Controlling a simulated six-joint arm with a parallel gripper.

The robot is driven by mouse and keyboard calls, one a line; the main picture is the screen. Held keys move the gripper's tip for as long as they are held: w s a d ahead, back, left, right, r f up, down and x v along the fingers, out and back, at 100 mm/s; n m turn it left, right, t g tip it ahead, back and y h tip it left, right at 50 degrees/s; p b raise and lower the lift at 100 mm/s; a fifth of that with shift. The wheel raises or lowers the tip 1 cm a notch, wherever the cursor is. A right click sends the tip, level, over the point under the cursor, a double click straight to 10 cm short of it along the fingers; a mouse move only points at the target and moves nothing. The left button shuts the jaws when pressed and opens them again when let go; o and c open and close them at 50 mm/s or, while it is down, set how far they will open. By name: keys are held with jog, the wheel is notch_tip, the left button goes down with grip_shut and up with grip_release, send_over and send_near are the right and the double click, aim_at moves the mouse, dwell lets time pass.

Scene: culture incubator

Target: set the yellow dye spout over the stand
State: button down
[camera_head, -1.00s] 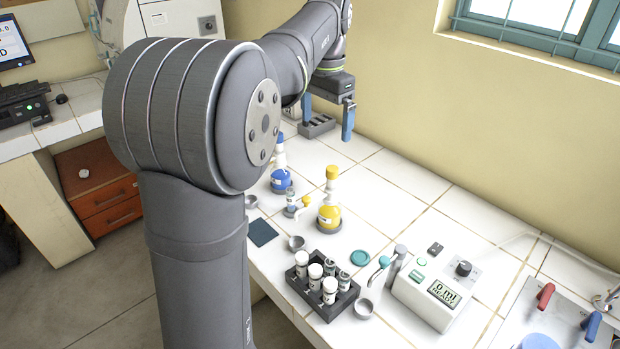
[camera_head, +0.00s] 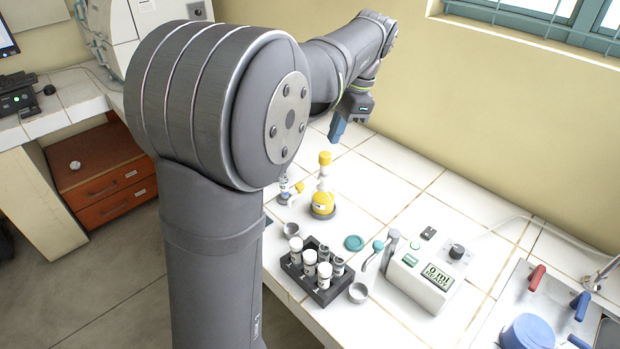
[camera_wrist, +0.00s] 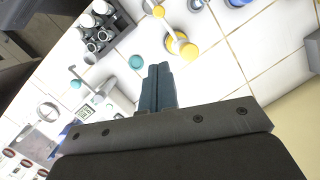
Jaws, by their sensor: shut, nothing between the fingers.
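The yellow dye bottle (camera_head: 323,206) stands upright on the white tiled bench, with a yellow cap (camera_head: 324,158) on a white neck. Its small yellow spout (camera_head: 299,187) is on the bottle's left, close to a small vial on a stand (camera_head: 284,190); I cannot tell whether it is right over it. In the wrist view the yellow spout (camera_wrist: 158,11) is near the top edge. My gripper (camera_head: 336,131) is shut and empty, above and behind the bottle, apart from it. Its blue fingers (camera_wrist: 157,72) lie together in the wrist view.
A dark rack (camera_head: 318,284) of white-capped vials stands in front, with small metal cups (camera_head: 358,292) nearby. A teal disc (camera_head: 354,243) lies to the bottle's right. A dispenser with a display (camera_head: 430,275) stands further right. A blue-based bottle (camera_wrist: 236,2) shows in the wrist view.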

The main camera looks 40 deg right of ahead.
jog(key=s+f+m+t+y, duration=0.1)
jog(key=s+f+m+t, duration=0.3)
jog(key=s+m, duration=0.3)
jog(key=shift+s+f+m+t, duration=0.2)
jog(key=shift+f+m+t, duration=0.05)
jog(key=shift+m+t, duration=0.25)
jog(key=shift+d, duration=0.1)
send_near(302, 190)
notch_tip(302, 190, down, 4)
jog(key=d, duration=0.1)
jog(key=w, duration=0.1)
jog(key=w+a, duration=0.1)
jog(key=w+f, duration=0.1)
jog(key=shift+w+a, duration=0.25)
jog(key=shift+a, duration=0.05)
jog(key=shift+w+a+m, duration=0.1)
jog(key=shift+w+m, duration=0.1)
jog(key=shift+m, duration=0.2)
